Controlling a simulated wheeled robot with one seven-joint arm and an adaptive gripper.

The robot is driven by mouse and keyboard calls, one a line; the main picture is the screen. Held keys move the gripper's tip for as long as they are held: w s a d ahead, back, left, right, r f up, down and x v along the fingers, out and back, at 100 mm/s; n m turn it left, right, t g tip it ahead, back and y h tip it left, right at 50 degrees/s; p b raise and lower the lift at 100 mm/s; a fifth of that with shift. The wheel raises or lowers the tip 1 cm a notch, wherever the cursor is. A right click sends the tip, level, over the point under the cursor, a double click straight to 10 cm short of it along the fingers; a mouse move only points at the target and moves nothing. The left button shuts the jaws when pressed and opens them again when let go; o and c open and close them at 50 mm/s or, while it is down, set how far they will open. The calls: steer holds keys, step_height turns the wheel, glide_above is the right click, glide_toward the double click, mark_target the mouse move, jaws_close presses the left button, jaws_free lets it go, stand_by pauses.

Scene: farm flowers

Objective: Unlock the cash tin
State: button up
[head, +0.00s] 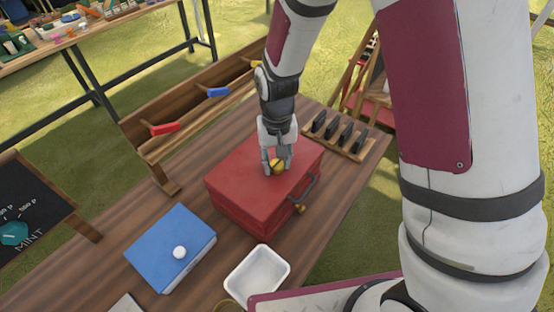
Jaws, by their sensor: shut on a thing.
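The red cash tin (245,200) stands closed on the wooden table, with a dark carry handle (306,188) on its right-hand side. A small brass-coloured fitting (299,208) sticks out below the handle, like a lock or knob. My gripper (277,166) points down over the tin's lid. Its fingers are shut on a small round yellow knob (278,166) at the lid. The fingers partly hide the knob, and I cannot tell whether it is fixed to the lid. No separate key is clearly visible.
A blue box (155,245) with a white knob (180,252) and an empty white tray (245,279) lie nearer me. A wooden rack (350,146) with dark pieces stands behind right. A wooden trough (190,131) with coloured tags runs along the back left. A chalkboard (28,205) is at left.

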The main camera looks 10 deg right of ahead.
steer(key=o, duration=1.2)
step_height(320, 180, up, 12)
step_height(320, 180, up, 12)
steer(key=t, duration=0.3)
glide_above(277, 164)
steer(key=s+d, duration=0.7)
steer(key=s+d+r+t, duration=0.1)
steer(key=s, duration=0.2)
steer(key=s+d+r, duration=0.2)
steer(key=s, duration=0.2)
steer(key=s+d+r+t, duration=0.1)
steer(key=s+d+r, duration=0.1)
steer(key=s, duration=0.2)
steer(key=shift+d+r+t, duration=0.15)
steer(key=shift+r+t, duration=0.1)
steer(key=shift+t, duration=0.05)
